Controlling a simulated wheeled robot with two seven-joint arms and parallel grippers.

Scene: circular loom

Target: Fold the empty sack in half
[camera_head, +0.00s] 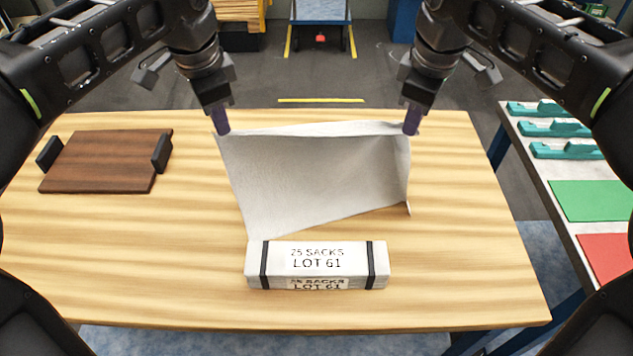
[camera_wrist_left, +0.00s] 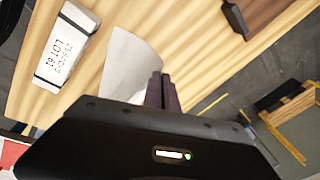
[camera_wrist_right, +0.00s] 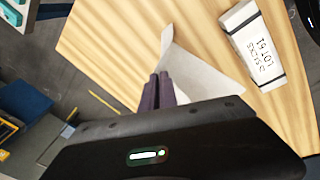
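The empty sack (camera_head: 310,180) is a pale grey-white sheet over the middle of the wooden table. Its far edge is raised between my two grippers, and its near left corner reaches down to the sack bundle. My left gripper (camera_head: 222,128) is shut on the sack's far left corner; the fingers show together in the left wrist view (camera_wrist_left: 162,90). My right gripper (camera_head: 411,128) is shut on the far right corner; its fingers also show together in the right wrist view (camera_wrist_right: 157,90). The right side of the sack hangs bent. The pinched corners are partly hidden by the fingers.
A strapped white bundle labelled "25 SACKS LOT 61" (camera_head: 317,265) lies just in front of the sack. A dark wooden board with black handles (camera_head: 105,162) lies at the left. A side table at right holds teal clamps (camera_head: 555,129), a green sheet (camera_head: 590,201) and a red sheet (camera_head: 608,257).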

